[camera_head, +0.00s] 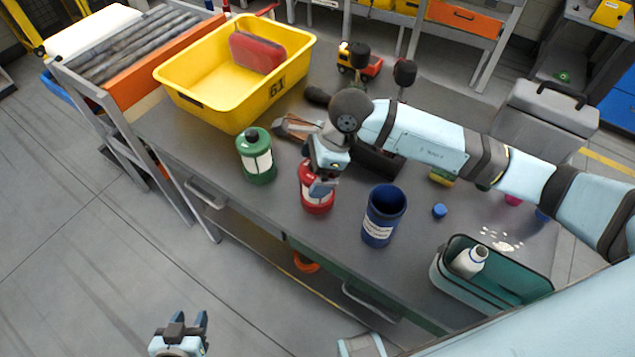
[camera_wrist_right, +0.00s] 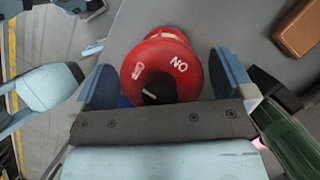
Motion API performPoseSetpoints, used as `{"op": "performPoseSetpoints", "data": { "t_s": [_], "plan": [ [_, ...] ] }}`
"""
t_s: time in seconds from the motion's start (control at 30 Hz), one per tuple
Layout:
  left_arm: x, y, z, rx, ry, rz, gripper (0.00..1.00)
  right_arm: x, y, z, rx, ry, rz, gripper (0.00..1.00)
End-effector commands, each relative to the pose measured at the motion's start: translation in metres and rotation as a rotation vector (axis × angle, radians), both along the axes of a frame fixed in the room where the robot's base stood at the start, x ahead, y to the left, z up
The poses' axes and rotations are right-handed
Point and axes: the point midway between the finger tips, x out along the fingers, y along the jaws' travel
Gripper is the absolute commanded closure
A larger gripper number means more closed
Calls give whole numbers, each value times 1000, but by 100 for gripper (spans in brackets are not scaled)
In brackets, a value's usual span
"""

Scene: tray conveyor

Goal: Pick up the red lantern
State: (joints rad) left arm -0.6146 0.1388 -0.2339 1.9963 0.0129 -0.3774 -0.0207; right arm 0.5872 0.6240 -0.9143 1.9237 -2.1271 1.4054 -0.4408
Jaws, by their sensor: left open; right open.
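The red lantern (camera_head: 317,202) stands upright on the grey workbench, partly covered by my right gripper in the head view. In the right wrist view, the lantern's round red top (camera_wrist_right: 160,62) with white lettering and a black knob lies between the two fingers. My right gripper (camera_head: 322,182) is open, directly over the lantern, with a blue finger on either side of it. Whether the fingers touch it cannot be told. My left gripper (camera_head: 188,322) is open and empty, low in front of the workbench, away from the lantern.
A green lantern (camera_head: 257,160) stands to the left and a dark blue canister (camera_head: 381,218) to the right. A yellow bin (camera_head: 190,98) holds a red item behind. A teal open case (camera_head: 520,268) with a white bottle stands at the right front. Pliers-like tools lie behind the gripper.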

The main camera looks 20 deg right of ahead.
Motion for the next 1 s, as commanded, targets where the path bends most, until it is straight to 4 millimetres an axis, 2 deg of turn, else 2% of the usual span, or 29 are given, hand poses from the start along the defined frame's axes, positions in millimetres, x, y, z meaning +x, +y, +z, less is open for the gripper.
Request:
{"op": "performPoseSetpoints", "data": {
  "t_s": [0.27, 0.57, 0.87, 1.0],
  "plan": [
    [0, 0, 1, 1, -1, -1, 57, 0, 2, -5, 0, -1, 1, 0],
    [-1, 0, -2, 2, 5, -1, 57, 0, 2, -4, 0, 0, 1, 67],
    [-1, 0, -3, 1, 6, -2, 57, 1, 2, -1, 1, -2, 0, 67],
    [-1, 0, -3, 1, 4, -2, 57, 1, 2, 9, 1, -4, 1, 67]
  ]
}}
